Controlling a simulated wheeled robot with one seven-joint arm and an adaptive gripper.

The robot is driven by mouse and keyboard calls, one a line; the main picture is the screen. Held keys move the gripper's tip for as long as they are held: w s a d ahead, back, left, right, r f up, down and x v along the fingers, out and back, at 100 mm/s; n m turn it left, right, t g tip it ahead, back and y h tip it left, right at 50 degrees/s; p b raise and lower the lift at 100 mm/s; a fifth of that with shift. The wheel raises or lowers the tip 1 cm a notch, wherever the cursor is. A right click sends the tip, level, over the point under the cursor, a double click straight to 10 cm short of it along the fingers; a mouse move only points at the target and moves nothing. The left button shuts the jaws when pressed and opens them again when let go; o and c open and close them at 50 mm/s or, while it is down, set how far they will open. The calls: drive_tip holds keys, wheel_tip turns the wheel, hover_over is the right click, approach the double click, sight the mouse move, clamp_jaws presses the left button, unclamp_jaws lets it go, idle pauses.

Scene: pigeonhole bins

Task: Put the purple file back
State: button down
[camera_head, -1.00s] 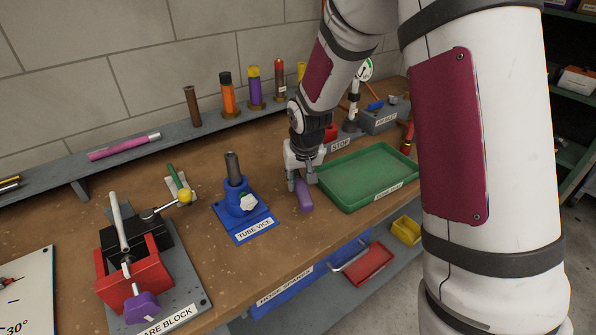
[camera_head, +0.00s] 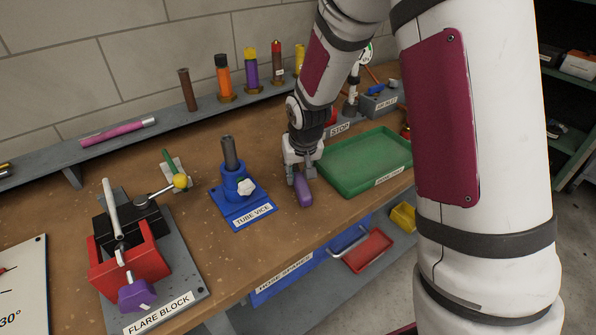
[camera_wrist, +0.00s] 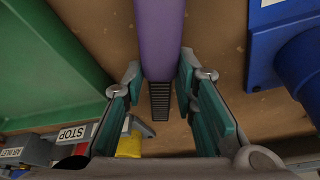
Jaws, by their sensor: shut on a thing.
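The purple file's handle (camera_head: 304,193) is low over the wooden bench, between the blue tube vice and the green tray. My gripper (camera_head: 301,176) points down and is shut on the file. In the wrist view the purple handle (camera_wrist: 160,35) runs up out of the frame, and a dark ridged piece (camera_wrist: 160,102) shows at its near end between my fingers (camera_wrist: 159,80). I cannot tell whether the file touches the bench.
The green tray (camera_head: 325,172) is close right of my gripper, the tube vice (camera_head: 238,193) to its left. The flare block (camera_head: 183,298) stands front left. Upright coloured pieces (camera_head: 251,72) line the back shelf.

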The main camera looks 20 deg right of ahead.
drive_tip(key=shift+f+b, duration=0.45)
drive_tip(key=shift+f, duration=0.25)
drive_tip(key=c, duration=1.7)
unclamp_jaws()
drive_tip(key=shift+o, duration=0.2)
drive_tip(key=o, duration=0.6)
drive_tip(key=shift+p+v, duration=2.4)
drive_tip(key=shift+v, duration=1.15)
